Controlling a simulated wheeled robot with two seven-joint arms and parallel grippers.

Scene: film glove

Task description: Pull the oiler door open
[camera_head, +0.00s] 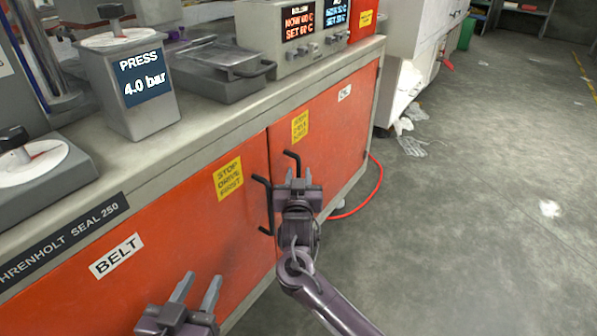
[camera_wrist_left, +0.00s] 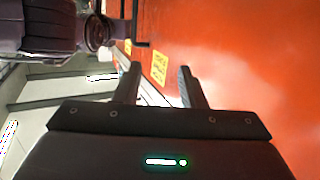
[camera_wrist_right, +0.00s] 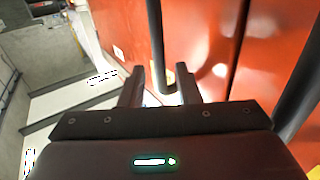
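The right-hand orange door (camera_head: 335,130) of the cabinet is closed and has a small white label, hard to read. Its black bar handle (camera_head: 292,156) is partly hidden behind my right gripper (camera_head: 298,178). In the right wrist view, that handle (camera_wrist_right: 156,45) shows between the two spread fingers of my right gripper (camera_wrist_right: 161,88); I cannot tell whether they touch it. My left gripper (camera_head: 196,292) is open and empty, low in front of the left-hand door, and its spread fingers show in the left wrist view (camera_wrist_left: 158,85).
The left-hand orange door (camera_head: 200,225), labelled BELT, is closed; its black handle (camera_head: 264,205) stands just left of my right gripper. A press unit (camera_head: 140,85) and a metal tray (camera_head: 218,72) stand on the counter.

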